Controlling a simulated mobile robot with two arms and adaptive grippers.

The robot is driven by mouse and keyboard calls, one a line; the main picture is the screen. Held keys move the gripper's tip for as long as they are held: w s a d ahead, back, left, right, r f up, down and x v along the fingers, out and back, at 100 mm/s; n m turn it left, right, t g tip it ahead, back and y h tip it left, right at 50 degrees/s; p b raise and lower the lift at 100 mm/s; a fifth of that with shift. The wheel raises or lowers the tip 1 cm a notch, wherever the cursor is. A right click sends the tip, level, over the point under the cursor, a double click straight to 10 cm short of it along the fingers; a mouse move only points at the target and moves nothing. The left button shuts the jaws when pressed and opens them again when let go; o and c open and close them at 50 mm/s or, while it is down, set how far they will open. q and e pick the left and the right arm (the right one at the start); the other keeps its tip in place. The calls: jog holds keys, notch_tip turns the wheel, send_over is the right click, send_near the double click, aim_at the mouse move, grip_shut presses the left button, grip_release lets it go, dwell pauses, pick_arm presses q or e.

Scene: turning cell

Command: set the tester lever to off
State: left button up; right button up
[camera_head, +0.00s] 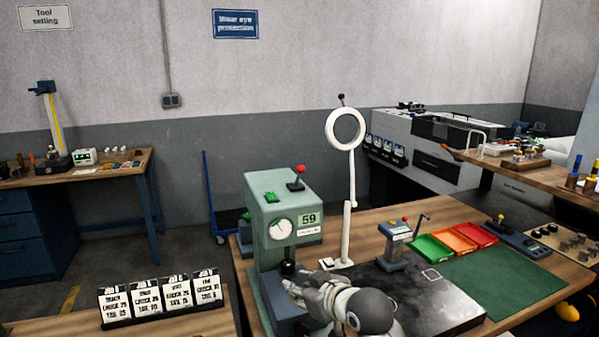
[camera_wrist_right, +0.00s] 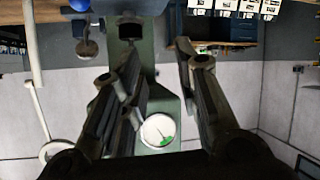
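The tester (camera_head: 265,215) is a pale green machine with a round dial (camera_head: 280,229) and a panel reading 59. A short lever with a red knob (camera_head: 299,170) stands on a dark plate on its top; I cannot tell its setting. My right gripper (camera_head: 297,288) is low in front of the tester, by its dark spindle, partly hidden by its own wrist. In the right wrist view the two fingers (camera_wrist_right: 157,55) are apart with nothing between them; the tester's green column (camera_wrist_right: 150,95) and dial (camera_wrist_right: 157,131) show beyond. The lever is not clear there. My left gripper is not in view.
A ring lamp (camera_head: 346,128) stands behind the tester. A card rack (camera_head: 160,298) stands at front left.

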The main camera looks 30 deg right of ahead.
aim_at(300, 172)
jog(key=w+d+r+t, duration=0.1)
jog(key=d+r+t, duration=0.15)
jog(key=r, duration=0.45)
jog(key=w+d+r+m+t, duration=0.1)
jog(key=w+d+r, duration=0.15)
jog(key=r, duration=0.45)
jog(key=w+d+r+t, duration=0.1)
jog(key=d+r+t, duration=0.1)
jog(key=d+r, duration=0.35)
jog(key=shift+h, duration=0.4)
jog(key=w+p, duration=0.1)
jog(key=w, duration=0.1)
jog(key=w+a+r+p, duration=0.1)
jog(key=w, duration=0.2)
jog(key=w+p, duration=0.2)
jog(key=w, duration=0.1)
jog(key=shift+w+a+r, duration=0.15)
jog(key=shift+w+a, duration=0.05)
jog(key=shift+w+p, duration=0.3)
jog(key=shift+w, duration=0.65)
grip_shut()
